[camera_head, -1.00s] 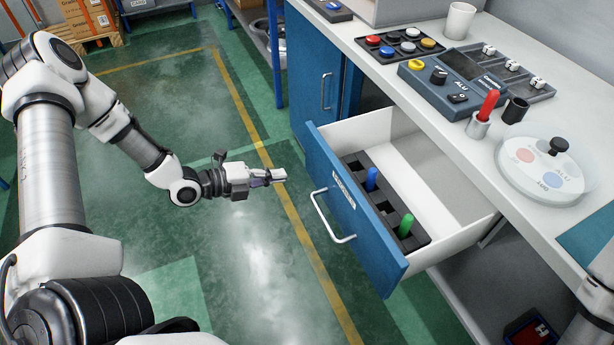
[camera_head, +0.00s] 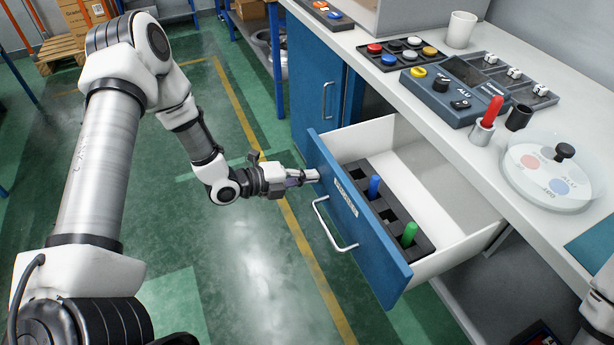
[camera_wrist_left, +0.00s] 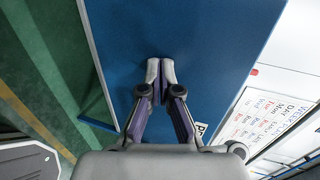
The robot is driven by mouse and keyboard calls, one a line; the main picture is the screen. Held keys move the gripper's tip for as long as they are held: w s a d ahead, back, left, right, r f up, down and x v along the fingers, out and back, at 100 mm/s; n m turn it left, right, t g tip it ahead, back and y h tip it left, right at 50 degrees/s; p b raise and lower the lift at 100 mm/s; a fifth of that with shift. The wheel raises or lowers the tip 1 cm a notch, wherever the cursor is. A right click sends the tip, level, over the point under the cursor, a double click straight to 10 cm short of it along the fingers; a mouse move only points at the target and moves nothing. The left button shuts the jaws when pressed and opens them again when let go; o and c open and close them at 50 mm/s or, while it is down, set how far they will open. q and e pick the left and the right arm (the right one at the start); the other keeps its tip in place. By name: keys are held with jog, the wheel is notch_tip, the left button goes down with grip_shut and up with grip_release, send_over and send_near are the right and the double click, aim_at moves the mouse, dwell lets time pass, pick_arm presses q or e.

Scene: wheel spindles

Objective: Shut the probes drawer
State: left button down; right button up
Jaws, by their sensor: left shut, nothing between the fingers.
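The probes drawer (camera_head: 358,222) is pulled out of the bench, with a blue front, a silver bar handle and a white label. A black rack (camera_head: 391,214) inside holds a blue probe (camera_head: 374,187) and a green probe (camera_head: 409,234), both upright. My left gripper (camera_head: 314,175) is shut and empty, its tips at the upper left part of the drawer front. In the left wrist view the closed fingertips (camera_wrist_left: 160,70) point at the blue front panel (camera_wrist_left: 200,40); I cannot tell whether they touch it. My right gripper is not in view.
The bench top (camera_head: 450,137) above the drawer carries a control box (camera_head: 463,88), a red probe in a cup (camera_head: 487,120), a round white device (camera_head: 549,172) and a white mug (camera_head: 460,29). A blue cupboard door (camera_head: 318,85) stands beyond the drawer. The floor in front is clear.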

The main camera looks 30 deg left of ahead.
aim_at(349, 170)
pick_arm(q)
jog(key=w+d+b, duration=0.1)
jog(key=w+d, duration=0.1)
jog(key=w, duration=0.1)
jog(key=w+d+b, duration=0.2)
jog(key=w, duration=0.1)
jog(key=w+d+b, duration=0.2)
jog(key=w+d, duration=0.1)
jog(key=shift+f, duration=0.15)
jog(key=w+d+b, duration=0.1)
jog(key=w+d, duration=0.2)
jog(key=w+d+b, duration=0.2)
jog(key=w, duration=0.2)
jog(key=w+d+b, duration=0.1)
jog(key=w+d, duration=0.2)
jog(key=w, duration=0.1)
jog(key=shift+d, duration=0.35)
jog(key=shift+w+d, duration=0.35)
jog(key=shift+w, duration=0.15)
jog(key=shift+w+d+r+b, duration=0.1)
jog(key=shift+r+b, duration=0.15)
jog(key=shift+b, duration=0.05)
